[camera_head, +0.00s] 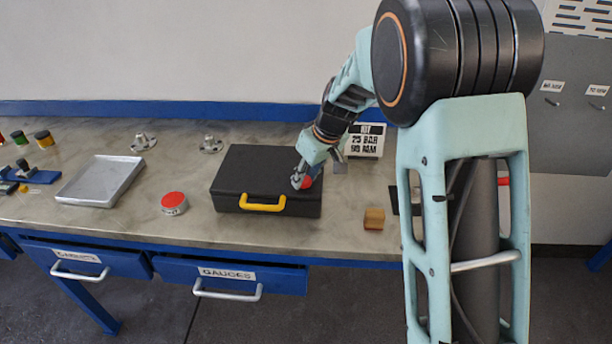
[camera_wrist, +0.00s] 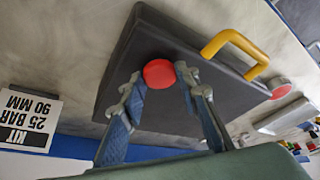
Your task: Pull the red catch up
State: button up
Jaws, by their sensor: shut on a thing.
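The red catch (camera_wrist: 159,73) is a round red knob at the black case (camera_wrist: 185,110). In the head view the red catch (camera_head: 308,182) shows at the case's right front, partly hidden by my fingers. My gripper (camera_head: 303,178) reaches down to it from above. In the wrist view my gripper (camera_wrist: 160,82) has one finger on each side of the red catch, shut on it. The black case (camera_head: 255,172) lies flat and closed on the bench, with a yellow handle (camera_head: 262,204) at its front.
A red-topped disc (camera_head: 174,203) and a metal tray (camera_head: 98,182) are left of the case. A small wooden block (camera_head: 374,218) is to its right. A sign (camera_head: 367,140) and two metal flanges (camera_head: 211,145) stand behind. Drawers (camera_head: 230,275) are below the bench edge.

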grip_shut()
jog(key=shift+r, duration=0.85)
jog(key=o, duration=1)
grip_release()
jog(key=v, duration=1.2)
